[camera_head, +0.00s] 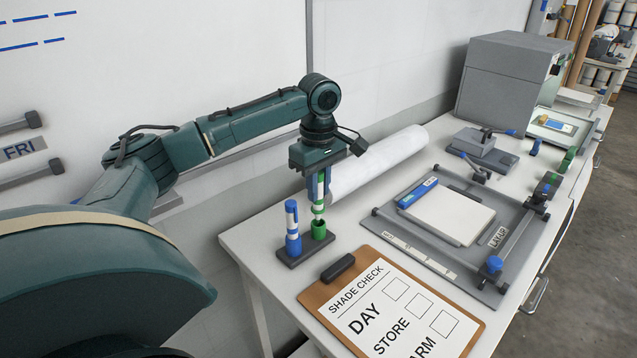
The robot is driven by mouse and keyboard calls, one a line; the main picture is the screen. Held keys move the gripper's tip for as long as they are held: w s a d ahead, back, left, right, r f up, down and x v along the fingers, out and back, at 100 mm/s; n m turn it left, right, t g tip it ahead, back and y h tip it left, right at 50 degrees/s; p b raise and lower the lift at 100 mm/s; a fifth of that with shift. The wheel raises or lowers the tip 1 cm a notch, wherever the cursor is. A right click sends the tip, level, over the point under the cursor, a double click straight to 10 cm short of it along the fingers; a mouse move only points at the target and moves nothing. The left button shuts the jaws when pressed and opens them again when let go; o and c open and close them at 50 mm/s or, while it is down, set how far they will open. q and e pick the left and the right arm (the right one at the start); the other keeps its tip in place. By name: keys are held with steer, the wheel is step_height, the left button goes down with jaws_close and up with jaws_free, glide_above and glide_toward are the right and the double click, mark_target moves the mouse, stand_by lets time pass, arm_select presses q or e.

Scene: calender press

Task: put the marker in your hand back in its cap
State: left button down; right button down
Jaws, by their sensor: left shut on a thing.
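My left gripper (321,171) points down and is shut on a white-and-green marker (318,207). The marker hangs roughly upright, its lower end at the mouth of a green cap (319,231). I cannot tell whether the tip is just above the mouth or slightly inside it. The cap stands in a dark holder (291,262) near the table's wall-side edge. A blue marker (292,228) stands upright in the same holder, left of the green cap. The gripper hides the upper part of the held marker. My right gripper is not in view.
A clipboard (312,297) with a shade-check sheet and a dark eraser-like block (338,267) lie in front of the holder. A white paper roll (385,160) lies close behind the gripper. A framed press bed (408,247) fills the table to the right.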

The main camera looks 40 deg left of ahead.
mark_target(319, 208)
arm_select(q)
steer(key=shift+f, duration=1.7)
steer(key=c, duration=1.2)
jaws_free()
step_height(319, 208, up, 13)
steer(key=shift+r, duration=0.15)
